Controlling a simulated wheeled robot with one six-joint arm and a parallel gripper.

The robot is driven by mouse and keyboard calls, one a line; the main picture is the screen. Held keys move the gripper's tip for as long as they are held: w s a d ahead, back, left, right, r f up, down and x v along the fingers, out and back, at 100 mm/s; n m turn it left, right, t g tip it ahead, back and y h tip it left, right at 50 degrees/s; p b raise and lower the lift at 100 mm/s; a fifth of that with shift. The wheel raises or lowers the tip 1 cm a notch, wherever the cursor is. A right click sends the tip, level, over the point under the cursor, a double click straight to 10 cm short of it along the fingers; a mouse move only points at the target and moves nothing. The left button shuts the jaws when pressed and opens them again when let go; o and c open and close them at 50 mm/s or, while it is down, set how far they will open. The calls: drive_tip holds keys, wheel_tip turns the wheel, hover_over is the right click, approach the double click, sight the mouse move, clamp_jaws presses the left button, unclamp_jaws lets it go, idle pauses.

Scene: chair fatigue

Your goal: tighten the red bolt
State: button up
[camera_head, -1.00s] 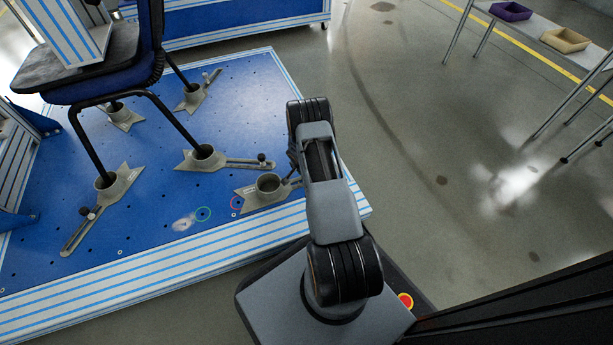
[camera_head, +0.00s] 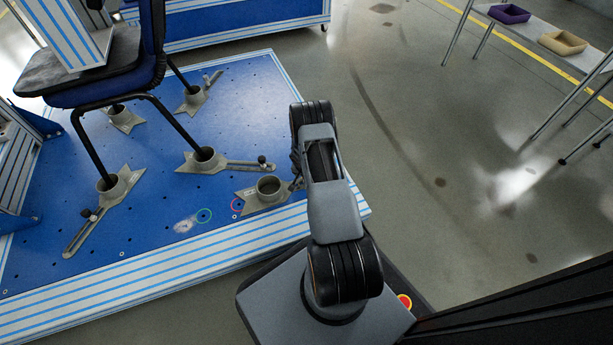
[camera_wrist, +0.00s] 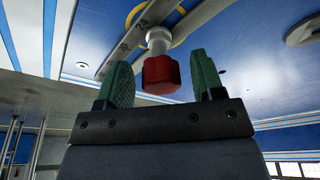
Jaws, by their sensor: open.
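The red bolt (camera_wrist: 160,75) shows in the wrist view as a red head under a pale round collar. It stands at a grey slotted metal bar (camera_wrist: 128,40), with a yellow ring on the blue plate behind. My gripper (camera_wrist: 161,66) is open, with one green finger on each side of the red head in the picture. Gaps show between the head and both fingers. I cannot tell how deep the head sits between them.
A chair (camera_head: 110,70) stands on the blue plate (camera_head: 150,235), its legs in several clamp feet.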

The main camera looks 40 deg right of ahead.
drive_tip(key=shift+n, duration=0.4)
drive_tip(key=shift+r+p, duration=0.1)
drive_tip(key=shift+p, duration=0.5)
drive_tip(key=shift+n+p, duration=0.4)
drive_tip(key=shift+n, duration=0.1)
drive_tip(key=shift+n+t+y+p, duration=0.3)
drive_tip(key=shift+n+p, duration=0.4)
drive_tip(key=shift+p, duration=0.5)
drive_tip(key=shift+n+p, duration=0.4)
drive_tip(key=shift+n, duration=0.3)
drive_tip(key=shift+n, duration=0.4)
drive_tip(key=shift+d+f+n+y+b, duration=0.1)
drive_tip(key=shift+f+n+y+b, duration=0.25)
drive_tip(key=shift+n+b, duration=0.7)
drive_tip(key=shift+r+n+t+y+b, duration=0.15)
drive_tip(key=shift+n+t+y+b, duration=0.15)
drive_tip(key=shift+n+b, duration=0.45)
